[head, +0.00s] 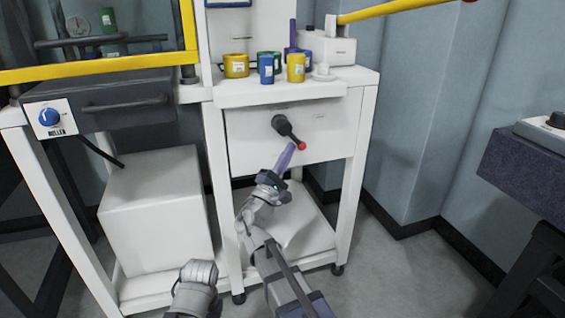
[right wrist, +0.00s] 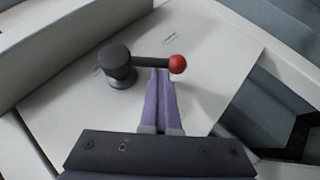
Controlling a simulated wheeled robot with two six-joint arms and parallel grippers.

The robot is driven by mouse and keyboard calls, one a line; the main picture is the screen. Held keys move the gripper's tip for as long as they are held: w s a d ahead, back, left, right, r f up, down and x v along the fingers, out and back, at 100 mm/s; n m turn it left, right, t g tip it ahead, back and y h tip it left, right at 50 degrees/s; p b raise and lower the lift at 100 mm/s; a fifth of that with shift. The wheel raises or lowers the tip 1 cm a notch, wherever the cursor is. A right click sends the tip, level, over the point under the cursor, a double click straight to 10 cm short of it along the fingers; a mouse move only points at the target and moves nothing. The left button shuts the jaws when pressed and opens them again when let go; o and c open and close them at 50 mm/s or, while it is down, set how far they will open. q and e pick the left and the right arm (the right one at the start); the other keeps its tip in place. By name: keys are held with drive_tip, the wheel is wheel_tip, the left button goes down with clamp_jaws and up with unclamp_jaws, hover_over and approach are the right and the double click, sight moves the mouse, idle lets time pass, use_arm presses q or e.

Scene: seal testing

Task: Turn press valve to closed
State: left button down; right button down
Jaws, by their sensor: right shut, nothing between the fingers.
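The press valve (head: 281,124) sits on the front panel of the white press cabinet. It has a dark round hub and a black lever ending in a red ball. In the head view the lever points down and right. In the right wrist view the valve hub (right wrist: 117,64) is left of the red ball (right wrist: 178,64). My right gripper (head: 290,147) has purple fingers, shut and empty. In the right wrist view its tips (right wrist: 160,74) are at the lever, just left of the ball; I cannot tell whether they touch it.
Yellow, blue and green cups (head: 296,68) stand on the cabinet top (head: 280,92) beside a white device (head: 327,48). A dark-sided table (head: 520,170) stands at the right. Floor between is clear.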

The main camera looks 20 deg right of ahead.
sight(304, 147)
drive_tip(key=shift+d+r+p, duration=0.2)
drive_tip(key=shift+d+r, duration=0.05)
drive_tip(key=shift+d, duration=0.4)
drive_tip(key=shift+d+r+p, duration=0.2)
drive_tip(key=shift+d, duration=0.4)
drive_tip(key=shift+d+r+p, duration=1)
drive_tip(key=shift+d, duration=0.05)
drive_tip(key=shift+w+d+r, duration=0.1)
drive_tip(key=shift+d, duration=0.05)
drive_tip(key=shift+w+f+b, duration=0.1)
drive_tip(key=shift+f+b, duration=0.6)
drive_tip(key=shift+f, duration=0.1)
drive_tip(key=f+b, duration=0.3)
drive_tip(key=shift+w+f, duration=0.15)
drive_tip(key=shift+w, duration=0.15)
drive_tip(key=s+f+b, duration=0.5)
drive_tip(key=f+b, duration=0.2)
drive_tip(key=shift+s+f+b, duration=0.25)
drive_tip(key=shift+s+b, duration=0.1)
drive_tip(key=shift+b, duration=0.05)
drive_tip(key=shift+r, duration=0.1)
